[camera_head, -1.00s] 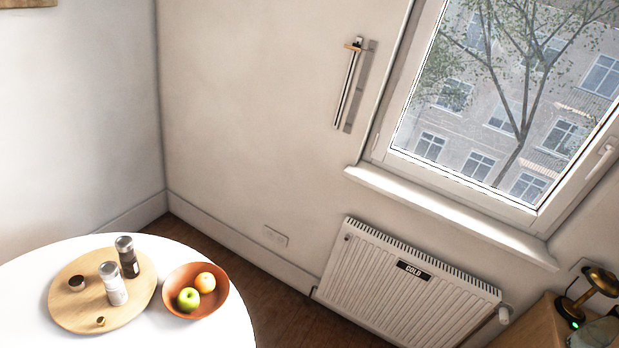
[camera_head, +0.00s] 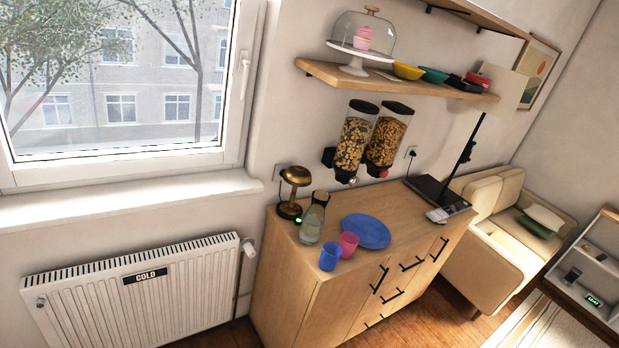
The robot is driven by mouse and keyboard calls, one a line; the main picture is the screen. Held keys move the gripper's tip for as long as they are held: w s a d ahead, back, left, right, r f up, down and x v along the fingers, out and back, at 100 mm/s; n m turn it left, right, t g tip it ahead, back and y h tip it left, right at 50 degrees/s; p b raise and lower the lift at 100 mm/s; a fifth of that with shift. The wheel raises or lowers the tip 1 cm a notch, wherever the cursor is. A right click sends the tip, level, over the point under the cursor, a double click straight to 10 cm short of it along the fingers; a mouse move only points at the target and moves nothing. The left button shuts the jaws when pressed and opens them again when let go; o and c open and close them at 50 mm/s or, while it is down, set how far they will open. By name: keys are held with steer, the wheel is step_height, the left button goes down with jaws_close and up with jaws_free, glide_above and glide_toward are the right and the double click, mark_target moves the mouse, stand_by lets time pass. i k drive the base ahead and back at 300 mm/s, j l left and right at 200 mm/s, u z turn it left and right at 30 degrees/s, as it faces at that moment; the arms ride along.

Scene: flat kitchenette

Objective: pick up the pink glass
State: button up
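The pink glass (camera_head: 348,244) stands on top of the wooden cabinet (camera_head: 300,275), near its front left part. A blue glass (camera_head: 330,257) stands just left of it and nearer the front edge. A blue plate (camera_head: 367,231) lies just behind and to the right of the pink glass. A glass carafe (camera_head: 313,220) stands behind it to the left. My gripper does not show in this view.
A brass lamp (camera_head: 293,190) stands at the cabinet's back left corner. Two cereal dispensers (camera_head: 370,140) hang on the wall above, below a shelf (camera_head: 400,85). A black stand (camera_head: 440,192) is at the right end. A radiator (camera_head: 140,295) is at left, an armchair (camera_head: 500,235) at right.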

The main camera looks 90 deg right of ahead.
mark_target(349, 242)
steer(key=z, duration=2.65)
steer(key=u, duration=0.2)
steer(key=i+l+u, duration=0.2)
steer(key=l+u, duration=0.25)
steer(key=l, duration=0.15)
steer(key=i+l+u, duration=0.2)
steer(key=l, duration=0.15)
steer(key=l+u, duration=0.2)
steer(key=l, duration=0.15)
steer(key=i+l, duration=0.15)
steer(key=l, duration=0.25)
steer(key=i+l, duration=0.15)
steer(key=l, duration=0.2)
steer(key=i+l, duration=0.15)
steer(key=l, duration=0.25)
steer(key=i+l+u, duration=0.1)
steer(key=l, duration=0.3)
steer(key=i+l, duration=0.2)
steer(key=l, duration=0.2)
